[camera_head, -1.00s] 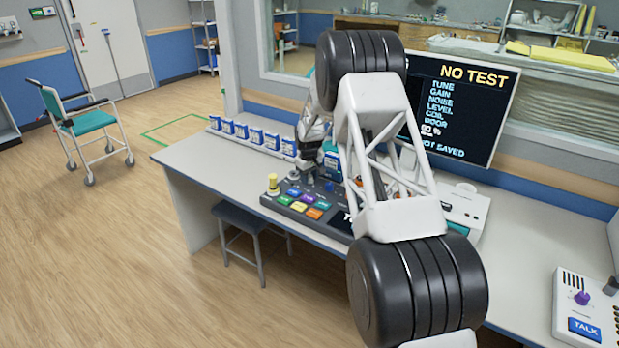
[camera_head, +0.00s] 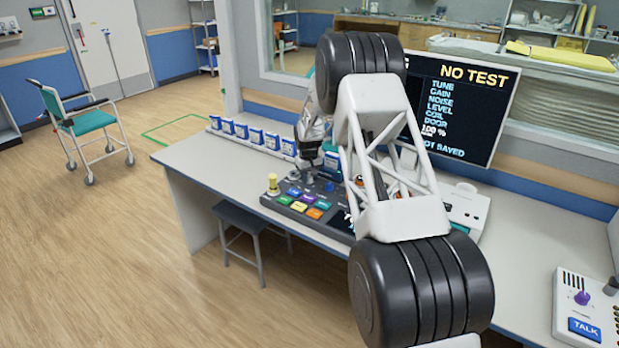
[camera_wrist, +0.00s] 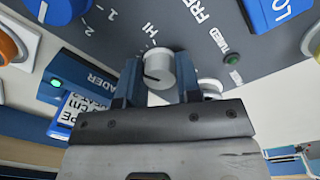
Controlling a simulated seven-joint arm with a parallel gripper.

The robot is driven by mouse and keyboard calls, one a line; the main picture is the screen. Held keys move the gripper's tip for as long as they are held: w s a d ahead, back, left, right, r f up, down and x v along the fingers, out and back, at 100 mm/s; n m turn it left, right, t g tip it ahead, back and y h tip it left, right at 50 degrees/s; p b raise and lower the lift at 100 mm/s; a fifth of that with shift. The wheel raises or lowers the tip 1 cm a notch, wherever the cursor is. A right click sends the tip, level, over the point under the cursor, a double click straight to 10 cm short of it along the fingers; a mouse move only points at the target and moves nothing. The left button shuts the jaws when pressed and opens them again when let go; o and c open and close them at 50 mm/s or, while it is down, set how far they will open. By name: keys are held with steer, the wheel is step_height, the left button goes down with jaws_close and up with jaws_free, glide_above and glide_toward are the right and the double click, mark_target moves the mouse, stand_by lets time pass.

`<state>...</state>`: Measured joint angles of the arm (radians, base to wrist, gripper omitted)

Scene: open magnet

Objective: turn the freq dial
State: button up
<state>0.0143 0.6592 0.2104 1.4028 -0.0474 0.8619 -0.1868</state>
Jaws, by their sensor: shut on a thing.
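The freq dial (camera_wrist: 160,70) is a light grey knob with a dark pointer line, in the wrist view. It stands on the dark grey panel near the letters "FRE" and "HI". My gripper (camera_wrist: 160,85) is shut on it, one blue-grey finger on each side. In the head view the control console (camera_head: 285,205) stands on the desk, and my wrist reaches down to its back edge. There my own arm hides part of the console and I cannot make out the dial.
The monitor (camera_head: 465,105) reads "NO TEST" and "100 %". A row of blue-and-white boxes (camera_head: 256,138) lines the desk's back left.

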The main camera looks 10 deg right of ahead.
mark_target(309, 177)
steer(key=o, duration=0.9)
steer(key=shift+r, duration=0.15)
step_height(309, 177, up, 7)
steer(key=shift+a+f, duration=0.15)
steer(key=shift+r, duration=0.4)
steer(key=shift+r, duration=0.1)
